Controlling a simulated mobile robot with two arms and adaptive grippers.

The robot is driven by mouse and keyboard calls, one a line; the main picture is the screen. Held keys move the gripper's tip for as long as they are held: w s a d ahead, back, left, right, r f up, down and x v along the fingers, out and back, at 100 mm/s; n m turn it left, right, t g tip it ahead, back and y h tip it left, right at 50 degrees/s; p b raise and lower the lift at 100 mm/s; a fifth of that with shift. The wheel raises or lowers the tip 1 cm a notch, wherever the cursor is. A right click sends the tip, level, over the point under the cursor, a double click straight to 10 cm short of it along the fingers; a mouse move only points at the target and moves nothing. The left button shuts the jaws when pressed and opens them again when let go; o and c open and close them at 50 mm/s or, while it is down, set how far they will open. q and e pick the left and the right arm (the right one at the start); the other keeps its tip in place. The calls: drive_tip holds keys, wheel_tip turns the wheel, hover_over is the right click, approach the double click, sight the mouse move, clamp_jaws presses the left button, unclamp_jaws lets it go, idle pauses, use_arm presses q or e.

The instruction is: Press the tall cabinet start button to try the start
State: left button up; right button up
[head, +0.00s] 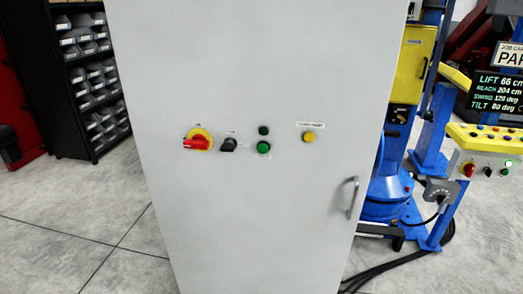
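The tall cabinet (250,90) is light grey and fills the middle of the head view. On its door sit a red and yellow rotary switch (197,141) with its red handle lying sideways, and a small black selector knob (228,144). Right of them is a green button (264,148) with a small dark green round element (263,130) above it. A yellow round button or lamp (309,138) sits farther right, under a label too small to read surely. Neither of my grippers shows in the head view.
A black shelf with grey bins (88,85) stands at the left. At the right are the blue positioner (388,190), a yellow control panel (488,138) and a display (499,92) reading lift, reach, swing and tilt. Black cables (400,262) lie on the floor. The cabinet has a door handle (352,197).

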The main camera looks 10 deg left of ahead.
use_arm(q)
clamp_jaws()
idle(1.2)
